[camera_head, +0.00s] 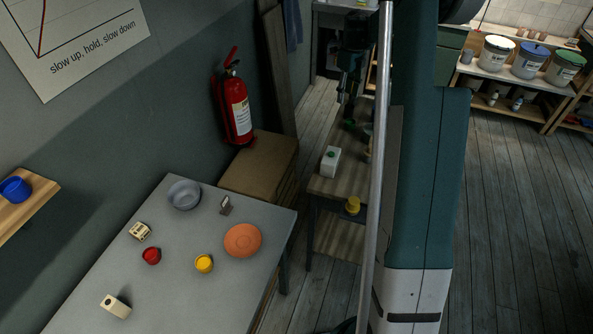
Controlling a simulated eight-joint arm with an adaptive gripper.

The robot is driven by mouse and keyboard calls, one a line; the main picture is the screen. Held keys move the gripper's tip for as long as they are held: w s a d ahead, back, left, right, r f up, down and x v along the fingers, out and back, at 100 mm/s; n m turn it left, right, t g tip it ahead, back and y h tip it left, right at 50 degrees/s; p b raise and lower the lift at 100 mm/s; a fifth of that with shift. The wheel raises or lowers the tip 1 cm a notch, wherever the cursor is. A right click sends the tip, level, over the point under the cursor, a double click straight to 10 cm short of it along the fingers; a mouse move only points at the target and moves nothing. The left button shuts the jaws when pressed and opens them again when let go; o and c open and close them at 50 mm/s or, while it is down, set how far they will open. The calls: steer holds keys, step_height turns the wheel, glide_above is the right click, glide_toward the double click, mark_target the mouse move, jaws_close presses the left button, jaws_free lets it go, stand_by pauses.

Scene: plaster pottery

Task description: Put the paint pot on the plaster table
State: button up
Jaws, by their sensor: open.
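Several small paint pots show, and I cannot tell which one the task means. A red pot (151,256) and a yellow pot (204,264) stand on the grey table (180,306) at the lower left. Another yellow pot (352,205) is at the near end of the wooden bench (330,187). A blue pot (16,189) is on a wooden wall shelf (38,200) at the left edge. No table is labelled as the plaster table. My gripper is not clearly visible; my large teal and white arm link fills the middle right.
The grey table also holds a grey bowl (184,194), an orange dish (242,240), a cream block (115,306) and small items. A white box (330,160) is on the bench. A cardboard box (261,163) stands below a fire extinguisher (237,105). Lidded buckets (528,61) stand at the back right.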

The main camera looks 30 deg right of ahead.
steer(key=s+a+r+n+t, duration=0.1)
steer(key=s+a+r+n, duration=0.45)
steer(key=a, duration=0.35)
steer(key=s+a+r+n+t, duration=0.1)
steer(key=s+a+r+n, duration=0.4)
steer(key=a+r, duration=0.3)
steer(key=s+a+r+n+t, duration=0.1)
steer(key=s+a+r+n, duration=0.45)
steer(key=a, duration=0.45)
steer(key=s+a+f+n+t, duration=0.1)
steer(key=s+a+f+n, duration=0.1)
steer(key=s+a+n, duration=0.5)
steer(key=s+a+f+n+t, duration=0.2)
steer(key=s+a+n, duration=0.6)
steer(key=s, duration=1.1)
steer(key=shift+s+a+f+n+t, duration=0.25)
steer(key=shift+a+f+n+t, duration=0.1)
steer(key=shift+a, duration=0.7)
